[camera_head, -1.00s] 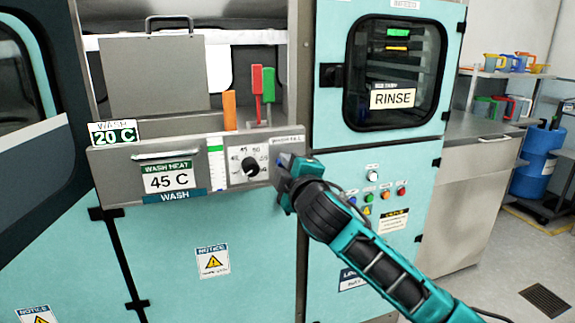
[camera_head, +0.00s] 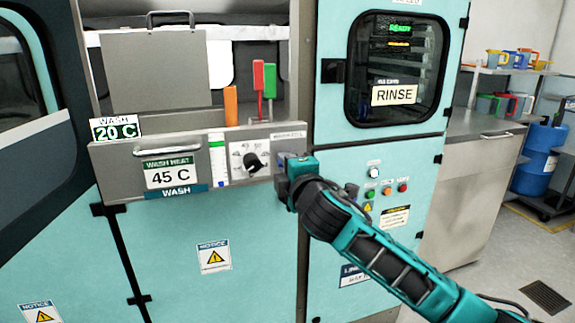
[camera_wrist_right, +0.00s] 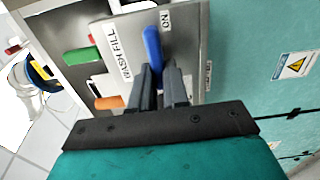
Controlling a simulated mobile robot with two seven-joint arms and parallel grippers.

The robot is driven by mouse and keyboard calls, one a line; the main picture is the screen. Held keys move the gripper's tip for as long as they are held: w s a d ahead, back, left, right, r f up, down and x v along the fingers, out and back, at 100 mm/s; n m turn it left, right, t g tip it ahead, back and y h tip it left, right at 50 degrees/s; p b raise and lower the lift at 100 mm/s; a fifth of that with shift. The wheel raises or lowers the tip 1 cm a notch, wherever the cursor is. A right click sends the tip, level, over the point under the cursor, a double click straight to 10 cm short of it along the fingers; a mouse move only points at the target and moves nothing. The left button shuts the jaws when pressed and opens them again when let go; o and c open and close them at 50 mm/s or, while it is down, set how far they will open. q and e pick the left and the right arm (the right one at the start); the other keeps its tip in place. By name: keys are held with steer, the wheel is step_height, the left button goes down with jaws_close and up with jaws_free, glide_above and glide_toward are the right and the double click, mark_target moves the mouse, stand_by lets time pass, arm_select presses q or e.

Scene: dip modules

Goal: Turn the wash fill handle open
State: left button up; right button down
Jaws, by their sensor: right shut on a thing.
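The blue wash fill handle (camera_wrist_right: 152,48) shows in the right wrist view on a grey panel, beside the WASH FILL label (camera_wrist_right: 119,54) and near the ON label (camera_wrist_right: 166,21). My right gripper (camera_wrist_right: 160,82) is shut on the handle, one dark finger on each side. In the head view my right gripper (camera_head: 286,174) is at the right end of the wash panel (camera_head: 112,158), and it hides most of the handle there. My left gripper is not in view.
A black dial (camera_head: 253,163) sits just left of my gripper. A red handle (camera_head: 258,76), a green handle (camera_head: 270,80) and an orange piece (camera_head: 231,105) stand above the panel. The RINSE door (camera_head: 396,72) and several buttons are to the right.

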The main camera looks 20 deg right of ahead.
steer(key=c, duration=1.1)
jaws_free()
steer(key=s, duration=1.3)
steer(key=shift+d+b, duration=0.25)
steer(key=shift+b, duration=0.15)
steer(key=s+a+f+m+g+y, duration=0.1)
steer(key=s+f+m+g, duration=0.3)
steer(key=f, duration=1)
steer(key=s+f+m+g+y, duration=0.15)
steer(key=s+f+m, duration=0.4)
steer(key=f, duration=0.85)
steer(key=s+f+m, duration=0.2)
steer(key=s+f, duration=0.1)
steer(key=s+d+f+m+g, duration=0.1)
steer(key=s+f+m, duration=0.1)
steer(key=s+f, duration=0.1)
steer(key=s+f+m+h, duration=0.1)
steer(key=s+f+m, duration=0.1)
steer(key=s+f, duration=0.1)
steer(key=shift+s+d+f+m+g, duration=0.1)
steer(key=shift+s+d+m+g, duration=0.05)
steer(key=shift+s+m+g, duration=0.15)
